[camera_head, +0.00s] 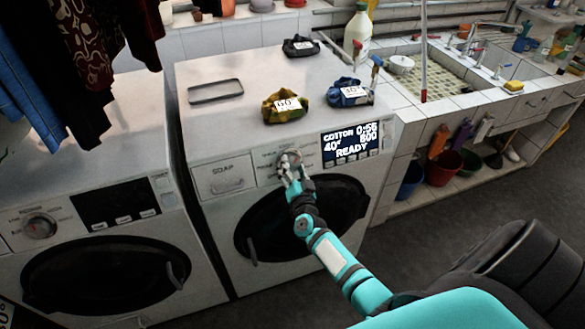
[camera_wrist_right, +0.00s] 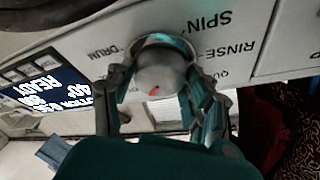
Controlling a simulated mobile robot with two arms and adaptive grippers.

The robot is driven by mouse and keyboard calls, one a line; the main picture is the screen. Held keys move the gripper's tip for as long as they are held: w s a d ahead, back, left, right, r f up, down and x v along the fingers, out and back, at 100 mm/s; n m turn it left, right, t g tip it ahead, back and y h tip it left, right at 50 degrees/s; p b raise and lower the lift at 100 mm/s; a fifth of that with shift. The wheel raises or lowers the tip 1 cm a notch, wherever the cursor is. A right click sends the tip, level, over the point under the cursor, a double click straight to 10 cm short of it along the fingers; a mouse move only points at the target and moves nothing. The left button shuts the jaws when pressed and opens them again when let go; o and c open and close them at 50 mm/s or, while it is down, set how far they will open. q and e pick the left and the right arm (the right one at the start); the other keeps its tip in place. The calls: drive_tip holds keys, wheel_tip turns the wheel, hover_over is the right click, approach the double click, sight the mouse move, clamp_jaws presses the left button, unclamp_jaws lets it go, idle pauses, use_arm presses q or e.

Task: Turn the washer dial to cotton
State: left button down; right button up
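The washer dial (camera_head: 290,160) is a round grey knob on the front panel of the right-hand washer (camera_head: 232,120), between the soap drawer and the display. The display (camera_head: 350,142) reads COTTON, 40°, 0:56, 800, READY. In the right wrist view, the dial (camera_wrist_right: 160,72) shows a red mark, with upside-down labels SPIN, RINSE and DRUM around it. My right gripper (camera_head: 291,172) is at the dial, with its fingers (camera_wrist_right: 160,92) on either side of the knob. The left finger stands slightly apart; the right one is close to or touching it. My left gripper is out of view.
A second washer (camera_head: 95,225) stands at the left, under hanging clothes (camera_head: 75,50). Bundles tagged with labels, one yellow (camera_head: 275,112) and one blue (camera_head: 335,97), lie on the washer top. A tiled sink (camera_head: 440,85) is at the right, with buckets below.

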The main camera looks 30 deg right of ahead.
drive_tip(key=o, duration=0.4)
drive_tip(key=v, duration=1.2)
